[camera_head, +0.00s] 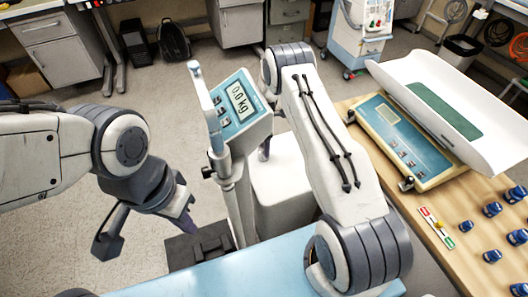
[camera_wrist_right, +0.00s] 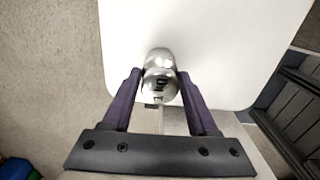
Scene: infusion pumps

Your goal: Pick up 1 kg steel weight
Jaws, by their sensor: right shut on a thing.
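The steel weight (camera_wrist_right: 160,62), a shiny rounded metal piece, sits between the fingers of my right gripper (camera_wrist_right: 160,80) in the right wrist view. The fingers touch it on both sides, over a white surface (camera_wrist_right: 230,45). I cannot tell whether it is lifted clear of that surface. In the head view my right arm and the display column hide the weight and most of this gripper. My left gripper (camera_head: 147,232) is open and empty at the lower left, fingers spread wide, above the floor.
A scale display (camera_head: 240,102) reading 0.0 kg stands on a column between my arms. A white box (camera_head: 290,185) is behind it. At right, a wooden table (camera_head: 440,265) bears a baby scale (camera_head: 390,120) and several small blue items (camera_head: 491,209). A light-blue surface (camera_head: 240,275) lies in front.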

